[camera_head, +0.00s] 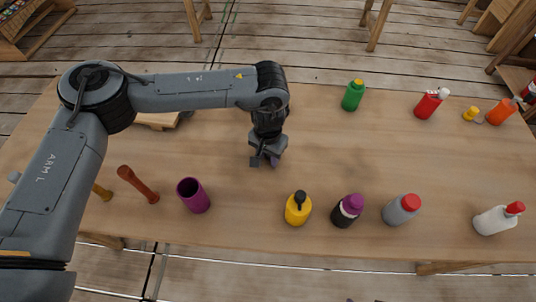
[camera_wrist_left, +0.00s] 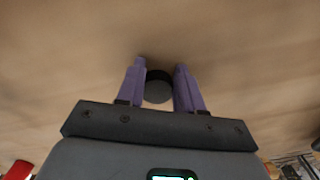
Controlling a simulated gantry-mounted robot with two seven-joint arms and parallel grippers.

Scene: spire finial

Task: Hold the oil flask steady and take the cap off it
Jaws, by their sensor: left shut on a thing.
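My left gripper (camera_head: 266,160) is over the middle of the table, left of centre in the head view. Its purple fingers show in the left wrist view (camera_wrist_left: 160,66), shut on a small dark round piece (camera_wrist_left: 158,91). That piece looks like a cap, but I cannot tell what it belongs to, and no bottle shows under it. Which bottle is the oil flask is unclear. A yellow bottle with a black spout (camera_head: 298,208), a black bottle with a purple cap (camera_head: 346,211) and a grey bottle with a red cap (camera_head: 400,211) stand near the front edge. My right gripper is not in view.
A purple cup (camera_head: 193,195) and a reddish-brown wooden tool (camera_head: 138,184) are at front left. A white bottle (camera_head: 493,221) lies or leans at front right. Green (camera_head: 352,96), red (camera_head: 429,104) and orange (camera_head: 500,112) bottles are along the back. The middle right of the table is clear.

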